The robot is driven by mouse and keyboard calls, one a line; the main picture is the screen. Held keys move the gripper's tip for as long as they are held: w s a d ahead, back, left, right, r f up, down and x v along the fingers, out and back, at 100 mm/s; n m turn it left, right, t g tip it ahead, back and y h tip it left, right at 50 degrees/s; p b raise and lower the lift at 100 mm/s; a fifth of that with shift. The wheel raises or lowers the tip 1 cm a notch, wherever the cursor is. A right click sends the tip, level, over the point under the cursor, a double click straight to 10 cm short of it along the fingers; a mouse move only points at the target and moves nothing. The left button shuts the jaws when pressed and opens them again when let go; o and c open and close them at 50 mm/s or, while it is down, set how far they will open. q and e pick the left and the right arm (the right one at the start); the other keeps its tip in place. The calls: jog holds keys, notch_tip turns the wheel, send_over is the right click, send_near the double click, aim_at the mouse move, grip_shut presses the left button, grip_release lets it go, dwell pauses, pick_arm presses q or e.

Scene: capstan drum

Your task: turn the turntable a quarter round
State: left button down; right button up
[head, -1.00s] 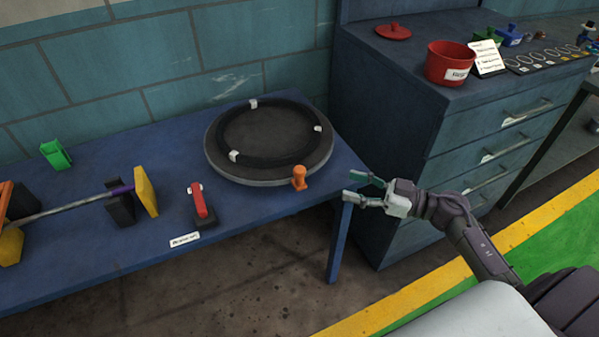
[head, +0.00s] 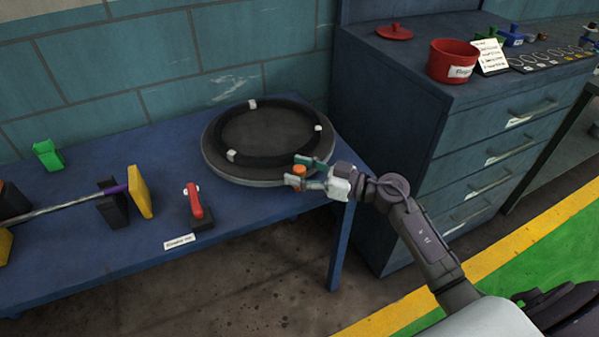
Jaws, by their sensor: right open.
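The turntable (head: 213,155) is a dark round disc near the right end of the blue table. A black ring (head: 283,106) with several white clips lies on it. An orange knob (head: 299,170) stands at the turntable's front right edge. My right gripper (head: 297,171) is at the knob, its fingers open on either side of it. They partly hide the knob, and I cannot tell whether they touch it. My left gripper is not in view.
On the blue table (head: 120,250) stand a red-handled block (head: 195,203), a green block (head: 47,155) and a rod (head: 70,205) between stands, left of the turntable. A drawer cabinet (head: 400,110) with a red pot (head: 452,61) stands close on the right.

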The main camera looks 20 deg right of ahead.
grip_shut()
jog(key=shift+d, duration=0.15)
dwell(0.4)
